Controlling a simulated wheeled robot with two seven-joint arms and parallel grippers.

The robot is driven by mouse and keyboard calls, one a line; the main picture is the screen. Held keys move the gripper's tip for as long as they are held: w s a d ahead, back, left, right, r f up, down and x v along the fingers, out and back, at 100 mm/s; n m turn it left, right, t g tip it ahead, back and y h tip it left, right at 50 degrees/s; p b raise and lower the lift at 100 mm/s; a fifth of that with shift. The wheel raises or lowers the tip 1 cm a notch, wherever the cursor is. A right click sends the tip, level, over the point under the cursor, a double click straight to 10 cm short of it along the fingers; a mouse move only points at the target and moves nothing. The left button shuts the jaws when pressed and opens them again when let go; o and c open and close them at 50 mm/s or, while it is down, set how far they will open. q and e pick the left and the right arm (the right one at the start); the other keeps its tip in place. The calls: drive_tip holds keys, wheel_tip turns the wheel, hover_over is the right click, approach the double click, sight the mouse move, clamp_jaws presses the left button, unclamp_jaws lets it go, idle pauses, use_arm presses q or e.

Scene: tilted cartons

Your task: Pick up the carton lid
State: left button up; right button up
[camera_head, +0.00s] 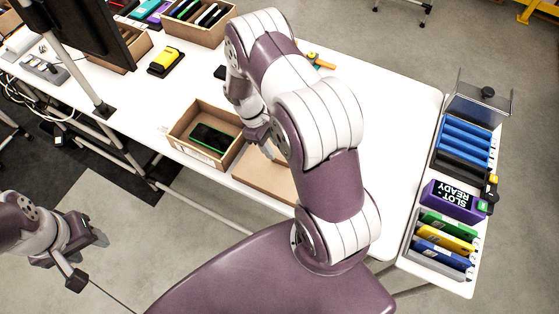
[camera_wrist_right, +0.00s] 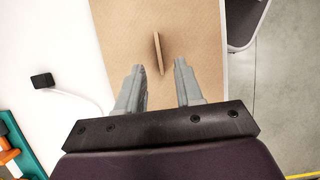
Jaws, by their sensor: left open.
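The carton lid (camera_head: 262,179) is a flat brown board lying on the white table, partly hidden by my right arm in the head view. In the right wrist view the lid (camera_wrist_right: 190,35) fills the upper middle, and a thin upright tab (camera_wrist_right: 158,55) stands on it. My right gripper (camera_wrist_right: 157,72) is open over the lid. The tab is between its fingertips, with a gap on each side. The open carton (camera_head: 181,130) stands left of the lid with a dark green-edged device (camera_head: 211,139) inside. My left gripper (camera_head: 88,258) is open and empty, off the table at lower left.
A white rack (camera_head: 407,257) with blue, purple, green and yellow items stands on the right. A monitor (camera_head: 80,30) and further cartons (camera_head: 200,25) are at the back left. A black block with a white cable (camera_wrist_right: 43,80) lies left of the lid.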

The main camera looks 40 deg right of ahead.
sight(279, 159)
drive_tip(key=p+x, duration=0.2)
drive_tip(key=x, duration=0.3)
drive_tip(key=shift+d+f, duration=0.1)
drive_tip(key=shift+f, duration=0.2)
clamp_jaws()
drive_tip(key=shift+r, duration=0.1)
